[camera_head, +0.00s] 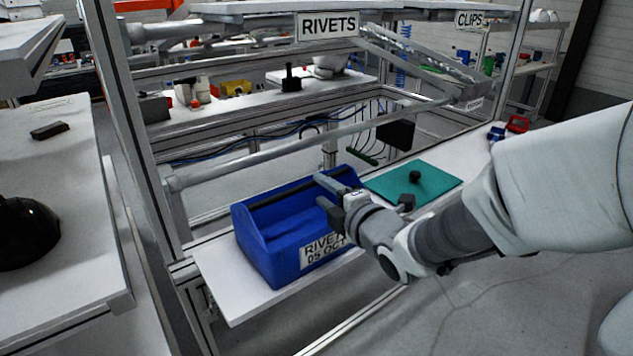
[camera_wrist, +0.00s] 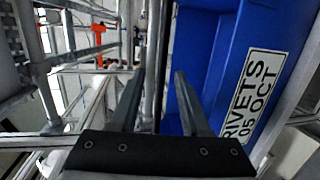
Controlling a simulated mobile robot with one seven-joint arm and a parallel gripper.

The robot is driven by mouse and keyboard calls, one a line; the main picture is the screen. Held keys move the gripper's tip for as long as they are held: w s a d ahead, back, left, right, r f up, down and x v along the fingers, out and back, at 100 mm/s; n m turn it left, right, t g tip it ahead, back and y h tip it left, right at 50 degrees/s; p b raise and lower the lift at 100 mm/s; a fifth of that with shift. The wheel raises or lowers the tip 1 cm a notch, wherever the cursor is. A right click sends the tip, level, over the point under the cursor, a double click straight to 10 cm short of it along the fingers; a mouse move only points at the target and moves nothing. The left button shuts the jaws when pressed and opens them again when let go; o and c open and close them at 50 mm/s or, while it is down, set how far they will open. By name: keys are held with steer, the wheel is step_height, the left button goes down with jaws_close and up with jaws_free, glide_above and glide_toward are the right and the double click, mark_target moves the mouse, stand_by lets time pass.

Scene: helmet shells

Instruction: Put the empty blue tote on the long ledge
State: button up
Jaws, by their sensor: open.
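The blue tote (camera_head: 262,250) stands upright on a long white ledge (camera_head: 225,277) inside the metal frame. Its front label reads "RIVETS 05 OCT", and the visible part of its inside looks empty. My gripper (camera_head: 322,190) is open at the tote's right end, around the height of its rim. In the wrist view, the tote (camera_wrist: 215,60) fills the right side. My gripper (camera_wrist: 160,73) shows there with its fingers apart and the tote's edge between them in the picture. I cannot tell whether a finger touches the tote. My wrist hides part of the tote's right end.
A green mat (camera_head: 437,183) with a small dark knob (camera_head: 415,176) lies right of the tote. A frame post (camera_head: 142,130) and a slanted rail (camera_head: 290,147) stand near the tote. The "RIVETS" sign (camera_head: 328,25) hangs above. A white table (camera_head: 75,200) is at left.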

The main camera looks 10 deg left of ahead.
steer(key=s+d+r+m+g+h, duration=0.1)
steer(key=s+d+m+h, duration=0.2)
steer(key=d+m+h, duration=0.5)
steer(key=s+d+r+m+h, duration=0.1)
steer(key=s+d+m, duration=0.3)
steer(key=d+m, duration=0.55)
steer(key=s+d+m+g, duration=0.2)
steer(key=s+d+m, duration=0.2)
steer(key=s, duration=0.4)
steer(key=s+d+f+m+g+h, duration=0.1)
steer(key=s+d+m+g, duration=0.2)
steer(key=s, duration=0.5)
steer(key=shift+d+f+m, duration=0.2)
steer(key=shift+d+m, duration=0.35)
steer(key=shift+m, duration=0.4)
step_height(320, 180, up, 6)
steer(key=p, duration=0.6)
